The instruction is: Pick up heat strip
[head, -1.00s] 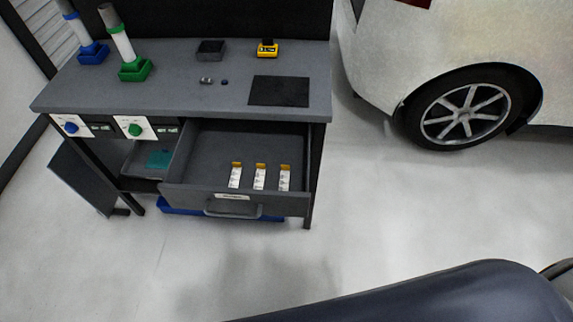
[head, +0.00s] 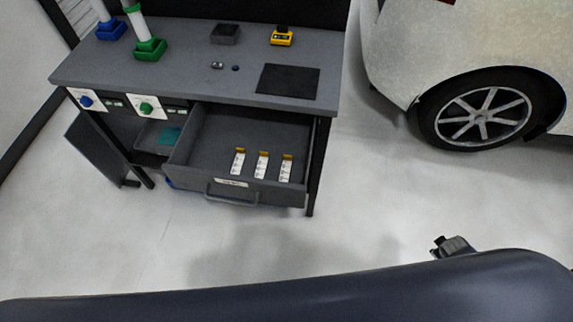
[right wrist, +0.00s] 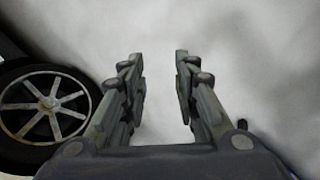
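Three small white strips with orange-brown ends, which look like the heat strips, lie in the open drawer: a left one (head: 238,162), a middle one (head: 262,166) and a right one (head: 286,168). The drawer (head: 232,193) is pulled out from the workbench. My right gripper (right wrist: 160,75) is open and empty in the right wrist view, with bare floor between its fingers. A small part of a gripper (head: 452,245) shows at the lower right of the head view, well away from the drawer. My left gripper is not in view.
The grey workbench (head: 180,70) holds a black mat (head: 288,82), a yellow device (head: 282,37), a dark box (head: 225,34) and blue and green stands. A white car (head: 440,50) stands at right. Floor before the drawer is clear.

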